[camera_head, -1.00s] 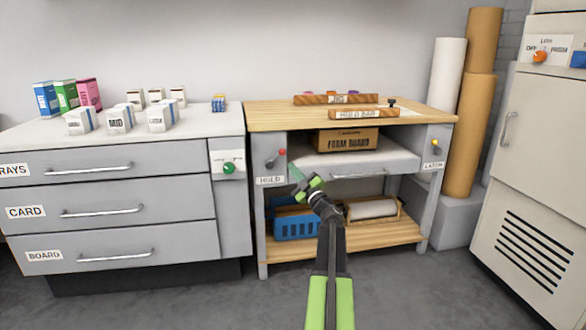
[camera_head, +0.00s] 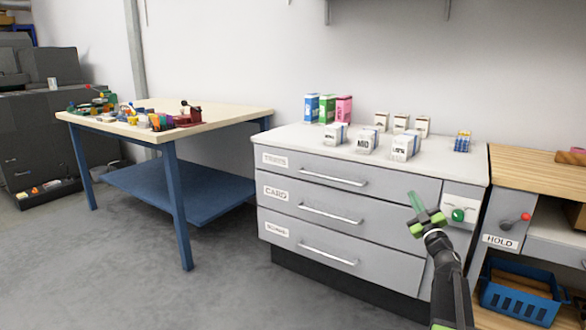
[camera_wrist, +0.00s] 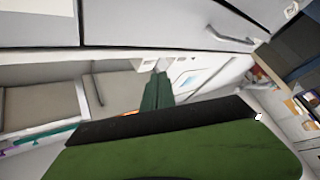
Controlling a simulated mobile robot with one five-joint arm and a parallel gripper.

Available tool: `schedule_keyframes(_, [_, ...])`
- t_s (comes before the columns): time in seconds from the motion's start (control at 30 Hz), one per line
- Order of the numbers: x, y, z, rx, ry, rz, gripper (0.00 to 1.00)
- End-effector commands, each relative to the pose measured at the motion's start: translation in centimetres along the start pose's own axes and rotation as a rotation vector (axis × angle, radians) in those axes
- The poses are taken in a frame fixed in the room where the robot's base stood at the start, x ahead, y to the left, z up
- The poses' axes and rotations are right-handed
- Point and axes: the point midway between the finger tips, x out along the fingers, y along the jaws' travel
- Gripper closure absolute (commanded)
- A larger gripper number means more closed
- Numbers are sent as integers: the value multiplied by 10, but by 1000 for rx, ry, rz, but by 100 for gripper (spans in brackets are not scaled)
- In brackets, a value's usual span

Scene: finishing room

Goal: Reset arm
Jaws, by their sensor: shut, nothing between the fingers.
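My gripper (camera_head: 415,202) is shut and empty, raised on my arm at the lower right of the head view. In that view it overlaps the right part of the grey drawer cabinet (camera_head: 350,268), near the panel with the green knob (camera_head: 458,215). I cannot tell the exact gap between them. In the wrist view my green fingers (camera_wrist: 157,92) are together, with pale furniture fronts and handles behind them, tilted in the picture.
A blue-legged table (camera_head: 172,200) with small coloured items stands at the left. Boxes and cartons (camera_head: 362,140) stand on the cabinet. The wooden-topped bench (camera_head: 535,178) and a blue basket (camera_head: 515,303) are at the right. Open grey floor lies at front left.

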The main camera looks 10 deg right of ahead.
Motion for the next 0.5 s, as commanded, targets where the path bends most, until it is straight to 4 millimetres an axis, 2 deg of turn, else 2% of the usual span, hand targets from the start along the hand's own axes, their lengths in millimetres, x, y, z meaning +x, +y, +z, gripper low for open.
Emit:
schedule_keyframes(0.03, [19,-32,-41,61,-27,-6,100])
schedule_keyframes(0.07, [27,-53,-56,104,-66,-2,100])
schedule_keyframes(0.1, [34,-82,-72,161,-136,1,100])
schedule_keyframes(0.17, [32,-128,-87,250,-276,-6,100])
schedule_keyframes(0.2, [24,-158,-91,300,-382,-19,100])
schedule_keyframes(0.23, [14,-180,-92,332,-466,-35,100])
schedule_keyframes(0.27, [1,-201,-92,361,-553,-52,100])
schedule_keyframes(0.33, [-38,-247,-91,419,-763,-110,100])
schedule_keyframes(0.4, [-86,-285,-87,457,-966,-181,100])
schedule_keyframes(0.5, [-153,-319,-83,488,-1218,-280,100])
